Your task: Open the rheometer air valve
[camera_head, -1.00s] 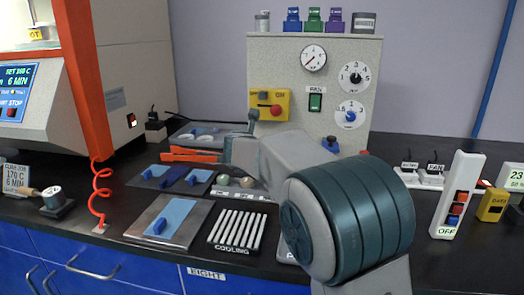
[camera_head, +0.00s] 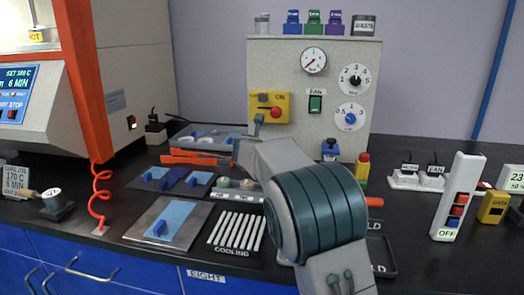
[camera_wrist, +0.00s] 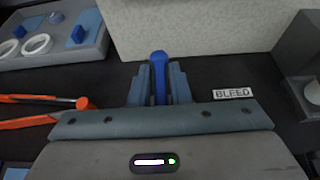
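A blue lever with a rounded end (camera_wrist: 158,60) stands between my gripper's fingers in the wrist view, just in front of the grey instrument panel; it looks like the air valve's handle. My gripper (camera_wrist: 160,78) has one finger on each side of the lever, close against it, and looks shut on it. In the head view my gripper (camera_head: 258,120) is at the panel's lower left, below the yellow switch box (camera_head: 270,106). The lever's base is hidden by my gripper and arm. The grey panel (camera_head: 315,125) carries a gauge, two dials and a green switch.
A BLEED label (camera_wrist: 233,94) lies right of the lever. A grey tray with white rings (camera_wrist: 90,45) and orange-handled tongs (camera_wrist: 45,100) are close on the left.

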